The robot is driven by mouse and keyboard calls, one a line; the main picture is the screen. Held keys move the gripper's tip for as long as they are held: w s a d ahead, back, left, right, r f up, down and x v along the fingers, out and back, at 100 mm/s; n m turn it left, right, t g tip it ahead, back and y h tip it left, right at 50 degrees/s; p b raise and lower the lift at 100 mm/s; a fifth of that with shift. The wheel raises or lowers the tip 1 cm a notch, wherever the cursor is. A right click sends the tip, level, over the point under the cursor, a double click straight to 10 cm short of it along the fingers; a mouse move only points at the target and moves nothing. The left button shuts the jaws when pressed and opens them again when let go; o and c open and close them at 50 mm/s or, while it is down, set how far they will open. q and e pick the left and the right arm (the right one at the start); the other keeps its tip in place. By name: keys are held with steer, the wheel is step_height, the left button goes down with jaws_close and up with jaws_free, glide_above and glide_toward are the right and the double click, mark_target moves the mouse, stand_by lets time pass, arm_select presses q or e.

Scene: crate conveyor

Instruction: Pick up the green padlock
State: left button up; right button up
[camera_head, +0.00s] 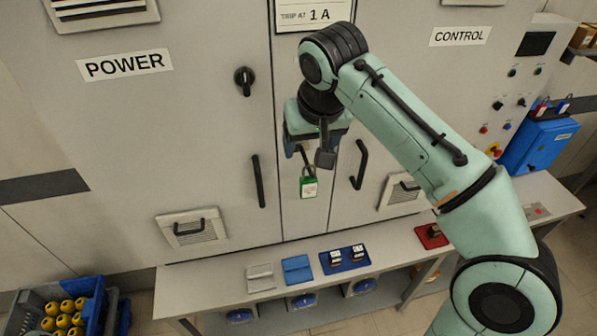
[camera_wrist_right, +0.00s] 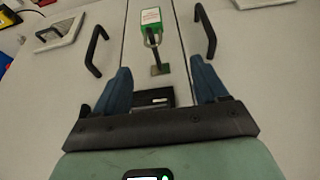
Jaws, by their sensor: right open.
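The green padlock (camera_head: 309,187) with a white label hangs by its metal shackle on the front of the grey cabinet, near the door seam. In the right wrist view the padlock (camera_wrist_right: 149,18) is at the top, beyond the fingertips, with its shackle around or beside a dark fitting; I cannot tell which. My right gripper (camera_head: 312,146) is just above the padlock in the head view. In the right wrist view its blue fingers (camera_wrist_right: 162,78) are wide apart with nothing held between them. My left gripper is not in view.
Door handles (camera_head: 259,181) (camera_head: 360,165) stick out on both sides of the padlock. A bench (camera_head: 215,277) below carries a blue tray (camera_head: 345,259) and small items. A blue box (camera_head: 538,143) stands at right. A crate (camera_head: 95,299) of yellow items is at lower left.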

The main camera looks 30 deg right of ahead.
mark_target(312, 173)
steer(key=f, duration=0.3)
steer(key=f+b, duration=0.1)
steer(key=shift+s+d+f, duration=0.3)
steer(key=shift+s+f, duration=0.05)
steer(key=shift+s, duration=0.05)
steer(key=shift+w+d+f, duration=0.1)
steer(key=shift+w+f, duration=0.8)
steer(key=shift+f, duration=0.3)
steer(key=shift+w+d+f, duration=0.1)
steer(key=shift+w+f, duration=0.05)
steer(key=shift+f, duration=0.1)
steer(key=f, duration=0.2)
steer(key=f+b, duration=0.1)
steer(key=shift+w+d+f, duration=0.2)
steer(key=shift+w+d, duration=0.05)
steer(key=shift+d, duration=0.15)
steer(key=shift+w+f, duration=0.35)
steer(key=shift+f, duration=0.15)
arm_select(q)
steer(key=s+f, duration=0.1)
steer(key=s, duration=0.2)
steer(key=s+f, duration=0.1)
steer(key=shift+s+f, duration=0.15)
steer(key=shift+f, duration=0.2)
arm_select(e)
steer(key=c, duration=1.2)
